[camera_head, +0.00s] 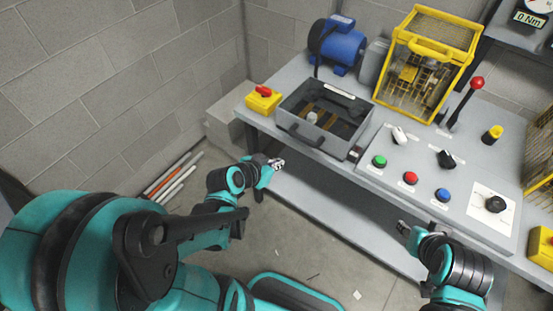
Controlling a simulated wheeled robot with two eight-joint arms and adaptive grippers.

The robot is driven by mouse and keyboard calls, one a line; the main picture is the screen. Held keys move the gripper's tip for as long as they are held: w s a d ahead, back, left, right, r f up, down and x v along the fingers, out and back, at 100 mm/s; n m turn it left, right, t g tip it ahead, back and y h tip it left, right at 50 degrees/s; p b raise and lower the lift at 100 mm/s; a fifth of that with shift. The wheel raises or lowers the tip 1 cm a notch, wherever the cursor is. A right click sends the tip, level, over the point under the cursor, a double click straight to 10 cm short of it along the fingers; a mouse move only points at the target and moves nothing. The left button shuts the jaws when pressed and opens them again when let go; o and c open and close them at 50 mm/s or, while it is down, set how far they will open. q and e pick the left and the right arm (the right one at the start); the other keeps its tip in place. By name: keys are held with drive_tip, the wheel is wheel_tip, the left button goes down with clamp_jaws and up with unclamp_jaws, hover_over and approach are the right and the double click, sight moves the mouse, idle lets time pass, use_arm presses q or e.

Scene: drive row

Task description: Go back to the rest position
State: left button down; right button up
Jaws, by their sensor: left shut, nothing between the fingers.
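My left gripper (277,163) is shut and empty. It hangs in front of the bench, below and left of the grey box with the dark interior. My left arm reaches in from the left, with its large teal shoulder filling the lower left. My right gripper (403,228) is in front of the bench at the lower right, its small tip pointing left. It is too small and dark to tell whether its fingers are apart. I see nothing held in either gripper.
The grey bench (325,158) runs from the centre to the right. On it are a yellow box with a red switch (263,99), a grey box (282,105), a blue motor (337,45), a yellow cage (428,65) and a red-knobbed lever (463,103). Pipes (172,177) lie by the wall.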

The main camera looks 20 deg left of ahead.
use_arm(q)
drive_tip(key=s+d+r+n+g+y, duration=0.2)
drive_tip(key=s+d+r, duration=0.1)
drive_tip(key=s+r, duration=0.4)
drive_tip(key=shift+s+d+g, duration=0.2)
drive_tip(key=shift+s+g, duration=0.2)
drive_tip(key=shift+s, duration=0.55)
idle(0.3)
